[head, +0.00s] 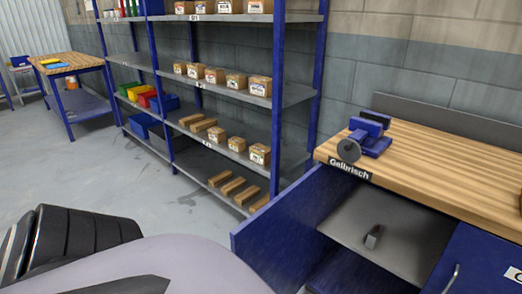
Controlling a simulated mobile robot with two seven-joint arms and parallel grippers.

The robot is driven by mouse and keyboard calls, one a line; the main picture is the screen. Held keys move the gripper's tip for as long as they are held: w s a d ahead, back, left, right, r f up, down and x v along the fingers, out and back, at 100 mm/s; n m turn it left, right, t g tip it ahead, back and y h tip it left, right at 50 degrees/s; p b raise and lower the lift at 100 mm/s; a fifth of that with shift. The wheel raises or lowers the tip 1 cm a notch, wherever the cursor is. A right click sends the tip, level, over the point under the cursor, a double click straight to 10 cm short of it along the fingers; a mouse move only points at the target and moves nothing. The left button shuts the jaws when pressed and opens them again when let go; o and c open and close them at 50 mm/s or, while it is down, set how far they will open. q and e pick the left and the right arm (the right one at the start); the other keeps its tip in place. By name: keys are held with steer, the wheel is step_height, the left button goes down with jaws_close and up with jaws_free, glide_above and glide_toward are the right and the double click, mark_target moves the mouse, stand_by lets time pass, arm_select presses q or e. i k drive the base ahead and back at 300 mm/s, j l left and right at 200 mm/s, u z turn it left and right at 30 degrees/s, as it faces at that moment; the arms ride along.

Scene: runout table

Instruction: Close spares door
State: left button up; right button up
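A workbench with a wooden top (450,165) stands at the right, with a cabinet below it. A blue door panel (285,230) at the cabinet's left side stands swung out towards me, and no label shows on it. A second blue front (485,262) with a handle, at the lower right, carries a label cut off by the frame. I cannot read which one is the spares door. Neither of my grippers is in view.
A blue vise (370,138) sits on the bench top by a "Gelbrisch" label. A blue-framed rack (290,97) with boxes and bins stands along the wall. Another wooden-topped table (72,64) stands at the far left. The grey floor (130,180) between is clear.

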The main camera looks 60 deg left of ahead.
mark_target(276, 240)
steer(key=k+j, duration=0.45)
steer(key=j, duration=0.15)
steer(key=k+j, duration=0.1)
steer(key=j, duration=0.25)
steer(key=k+j, duration=0.15)
steer(key=j, duration=1)
steer(key=i+j, duration=0.15)
steer(key=j, duration=0.2)
steer(key=i+j, duration=0.15)
steer(key=j, duration=0.2)
steer(key=j+z, duration=0.2)
steer(key=z, duration=0.25)
steer(key=i+j+z, duration=0.1)
steer(key=z, duration=0.3)
steer(key=j+z, duration=0.25)
steer(key=z, duration=0.2)
steer(key=j+z, duration=0.2)
steer(key=j, duration=0.2)
steer(key=k+j+z, duration=0.15)
steer(key=j, duration=0.2)
steer(key=k+j+z, duration=0.2)
steer(key=j, duration=0.15)
steer(key=j+z, duration=0.15)
steer(key=j, duration=0.2)
